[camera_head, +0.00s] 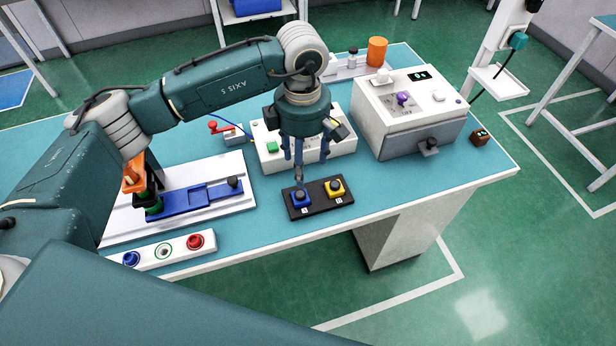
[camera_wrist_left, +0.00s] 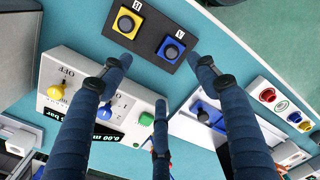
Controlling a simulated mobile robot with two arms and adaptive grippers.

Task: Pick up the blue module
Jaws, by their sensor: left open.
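The blue module (camera_head: 300,199) is a small blue block with a dark round knob. It sits in the left place of a black two-place holder (camera_head: 319,208) on the teal table, beside a yellow module (camera_head: 336,189). My left gripper (camera_head: 304,165) is open and empty above the holder, fingers pointing down. One finger overlaps the back of the blue module in the head view; I cannot tell whether it touches. In the left wrist view the blue module (camera_wrist_left: 172,47) lies beyond the spread fingertips (camera_wrist_left: 160,72), nearer the right finger, with the yellow module (camera_wrist_left: 127,23) to its left.
A white box with a green button (camera_head: 272,147) stands just behind the gripper. A grey-white instrument (camera_head: 408,125) stands right. A blue slide fixture (camera_head: 195,198) and a button strip (camera_head: 165,252) lie left. The table front right of the holder (camera_head: 400,190) is clear.

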